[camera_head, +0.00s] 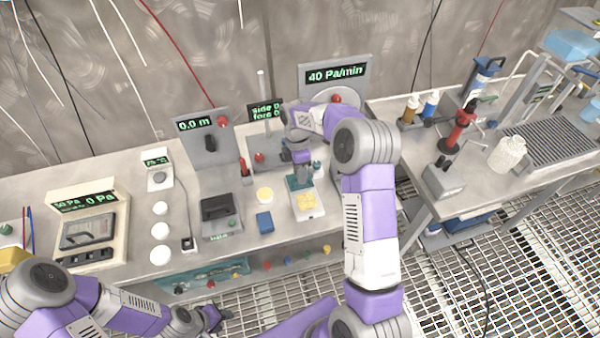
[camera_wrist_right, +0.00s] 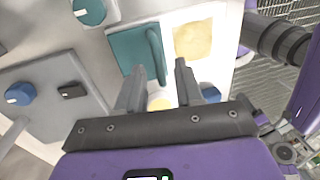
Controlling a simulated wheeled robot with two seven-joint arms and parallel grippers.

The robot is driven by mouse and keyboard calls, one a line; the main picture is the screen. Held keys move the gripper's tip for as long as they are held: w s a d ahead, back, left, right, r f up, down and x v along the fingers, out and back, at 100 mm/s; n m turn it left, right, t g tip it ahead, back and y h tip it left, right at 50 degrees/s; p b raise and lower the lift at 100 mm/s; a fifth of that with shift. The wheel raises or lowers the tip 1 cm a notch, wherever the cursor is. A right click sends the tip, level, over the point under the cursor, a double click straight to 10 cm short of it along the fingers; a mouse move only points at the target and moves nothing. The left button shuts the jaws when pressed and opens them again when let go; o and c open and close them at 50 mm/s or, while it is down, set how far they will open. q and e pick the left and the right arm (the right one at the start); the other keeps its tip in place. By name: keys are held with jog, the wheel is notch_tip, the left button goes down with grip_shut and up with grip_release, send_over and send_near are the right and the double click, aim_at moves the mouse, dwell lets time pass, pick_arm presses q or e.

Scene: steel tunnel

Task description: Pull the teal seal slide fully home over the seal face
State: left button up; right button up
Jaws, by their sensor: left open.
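The teal seal slide (camera_head: 294,183) sits on a white block on the bench, beside a pale yellow face (camera_head: 306,201), apparently the seal face. In the right wrist view the slide (camera_wrist_right: 128,50) is a teal plate with an upright bar handle, and the yellow face (camera_wrist_right: 193,39) lies bare to its right. My right gripper (camera_wrist_right: 160,68) has its fingers apart, with the handle's lower end showing between the fingertips; contact cannot be told. In the head view my right gripper (camera_head: 300,166) is just above the slide. My left gripper (camera_head: 205,318) is open and empty, low in front of the bench.
A blue block (camera_head: 264,222) and a pale yellow disc (camera_head: 264,195) lie left of the white block. A grey device (camera_head: 219,214) stands further left. Display panels line the back. A gap separates this bench from the right bench with its bottles and white jug (camera_head: 507,153).

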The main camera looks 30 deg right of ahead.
jog(key=shift+c, duration=0.2)
grip_shut()
dwell(1.3)
